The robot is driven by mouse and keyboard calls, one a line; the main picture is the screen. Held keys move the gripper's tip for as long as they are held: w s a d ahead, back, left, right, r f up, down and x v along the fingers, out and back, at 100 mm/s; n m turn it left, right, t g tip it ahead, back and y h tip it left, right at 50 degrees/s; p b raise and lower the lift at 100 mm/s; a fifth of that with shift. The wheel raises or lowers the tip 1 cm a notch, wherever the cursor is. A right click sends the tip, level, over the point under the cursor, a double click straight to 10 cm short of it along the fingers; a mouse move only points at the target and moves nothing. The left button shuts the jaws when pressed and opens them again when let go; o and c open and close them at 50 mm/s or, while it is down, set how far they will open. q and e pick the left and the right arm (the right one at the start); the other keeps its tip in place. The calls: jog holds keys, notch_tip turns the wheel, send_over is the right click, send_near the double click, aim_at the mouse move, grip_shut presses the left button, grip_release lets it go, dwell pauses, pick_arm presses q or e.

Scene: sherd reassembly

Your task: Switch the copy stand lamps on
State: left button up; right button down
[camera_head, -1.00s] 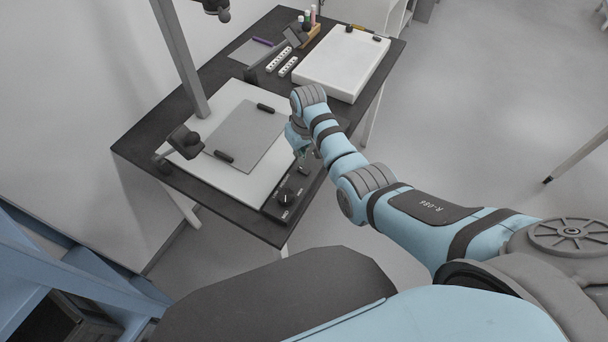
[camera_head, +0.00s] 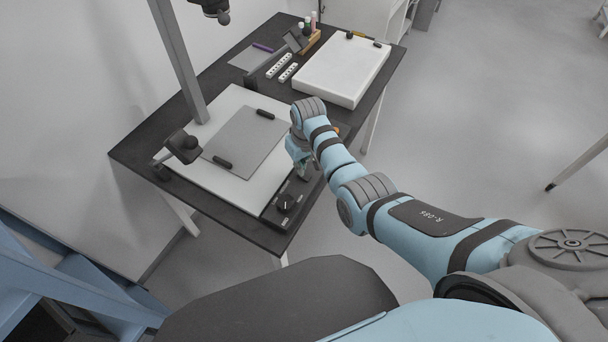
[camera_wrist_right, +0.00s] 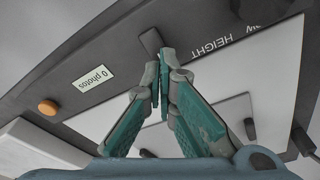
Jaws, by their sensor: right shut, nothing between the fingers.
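The copy stand has a white baseboard (camera_head: 190,174) with a dark control panel (camera_head: 272,212) along its near right side. One lamp head (camera_head: 184,146) is at its left corner, another (camera_head: 294,40) beyond its far side; neither shows a visible glow. My right gripper (camera_head: 304,176) is low over the panel, shut and empty. In the right wrist view its fingertips (camera_wrist_right: 160,66) meet just beside a small dark lever (camera_wrist_right: 150,41); I cannot tell whether they touch it. An orange button (camera_wrist_right: 48,107) and a "0 photos" display (camera_wrist_right: 92,78) show there. My left gripper is out of view.
A large knob (camera_head: 286,204) sits at the panel's near end. A grey sheet (camera_head: 246,140) with two dark bars lies on the baseboard. The stand's column (camera_head: 182,62) rises behind. A white light box (camera_head: 342,66) and two white strips (camera_head: 280,66) are farther along the table.

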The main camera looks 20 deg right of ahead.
jog(key=shift+s+f+b, duration=0.1)
jog(key=shift+f+b, duration=0.7)
jog(key=shift+f, duration=0.3)
dwell(1.0)
notch_tip(320, 180, up, 7)
jog(key=p, duration=0.8)
jog(key=shift+r, duration=0.15)
jog(key=shift+f, duration=0.25)
